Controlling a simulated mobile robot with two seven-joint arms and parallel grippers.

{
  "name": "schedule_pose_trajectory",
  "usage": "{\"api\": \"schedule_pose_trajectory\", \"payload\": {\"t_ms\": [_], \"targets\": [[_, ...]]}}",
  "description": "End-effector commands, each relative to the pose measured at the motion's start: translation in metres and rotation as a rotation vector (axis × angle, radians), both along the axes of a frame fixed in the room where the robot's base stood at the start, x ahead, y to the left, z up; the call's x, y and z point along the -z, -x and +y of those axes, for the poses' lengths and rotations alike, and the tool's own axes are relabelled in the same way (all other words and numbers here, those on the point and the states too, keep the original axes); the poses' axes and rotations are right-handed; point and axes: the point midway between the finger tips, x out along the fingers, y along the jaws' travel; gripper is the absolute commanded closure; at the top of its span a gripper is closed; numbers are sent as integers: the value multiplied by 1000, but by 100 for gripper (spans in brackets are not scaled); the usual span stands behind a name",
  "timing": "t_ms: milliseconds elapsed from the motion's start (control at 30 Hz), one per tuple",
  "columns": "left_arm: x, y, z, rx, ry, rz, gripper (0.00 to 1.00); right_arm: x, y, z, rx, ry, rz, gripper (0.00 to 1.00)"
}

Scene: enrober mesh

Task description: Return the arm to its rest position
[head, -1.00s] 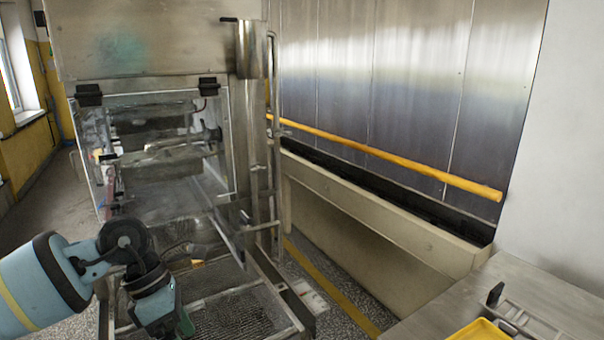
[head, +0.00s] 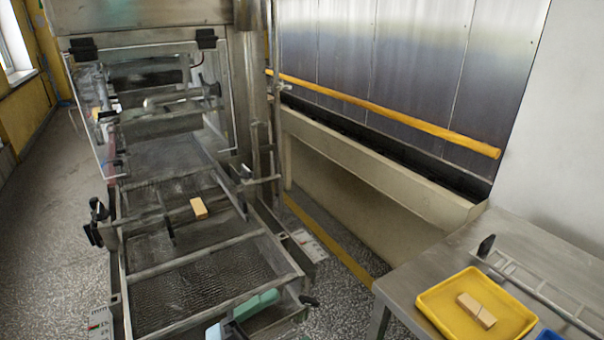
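A tan block (head: 199,208) lies on the mesh farther back, apart from the visible arm part.
The steel machine frame (head: 262,150) rises behind the mesh. At right, a steel table (head: 440,258) carries a yellow tray (head: 428,300) with tan pieces (head: 477,308), a metal rack (head: 530,285) and a blue edge (head: 548,334). Open floor (head: 50,240) lies at left.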

Motion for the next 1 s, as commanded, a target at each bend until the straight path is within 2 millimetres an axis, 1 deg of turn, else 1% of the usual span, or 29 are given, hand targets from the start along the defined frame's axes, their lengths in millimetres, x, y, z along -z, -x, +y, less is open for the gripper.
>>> {"api": "schedule_pose_trajectory", "payload": {"t_ms": [33, 67, 167, 200, 267, 300, 333, 367, 400, 467, 500, 567, 600, 700, 800, 900, 1000], "targets": [[14, 0, 8, -61, 48, 103, 2, 0, 0, -1, -2, 2, -1, 20], [22, -1, 13, -97, 75, 163, 2, -1, 0, -1, -3, 3, -2, 20], [56, 0, 35, -226, 156, 374, 2, -1, -1, -2, -4, 4, -3, 20], [72, 2, 44, -277, 185, 460, 2, -1, -1, -1, -4, 4, -3, 20], [97, 9, 59, -354, 227, 590, 2, -2, -1, -2, -3, 4, -4, 20], [115, 16, 68, -405, 252, 679, 2, -2, -2, -2, -3, 4, -5, 20], [128, 22, 76, -444, 270, 745, 2, -2, -2, -1, -3, 4, -5, 20], [142, 29, 84, -483, 287, 810, 2, -2, -2, -1, -3, 4, -6, 20], [162, 41, 93, -533, 308, 900, 2, -3, -2, -1, -3, 4, -7, 20], [190, 61, 108, -611, 338, 1035, 2, -3, -2, -1, -3, 3, -8, 20], [208, 78, 117, -660, 357, 1124, 2, -3, -3, -1, -3, 3, -8, 20], [233, 103, 130, -731, 382, 1250, 2, -4, -3, -1, 0, 2, -9, 20], [248, 121, 138, -773, 393, 1325, 2, -4, -3, 0, 0, 1, -9, 20], [276, 162, 152, -863, 418, 1484, 2, -4, -4, 0, 2, -1, -10, 20], [293, 193, 161, -924, 435, 1596, 2, -4, -4, 1, 4, -3, -11, 20], [302, 212, 166, -960, 444, 1659, 2, -5, -4, 1, 5, -4, -11, 20], [305, 219, 167, -973, 447, 1683, 2, -5, -4, 1, 6, -3, -10, 20]]}}
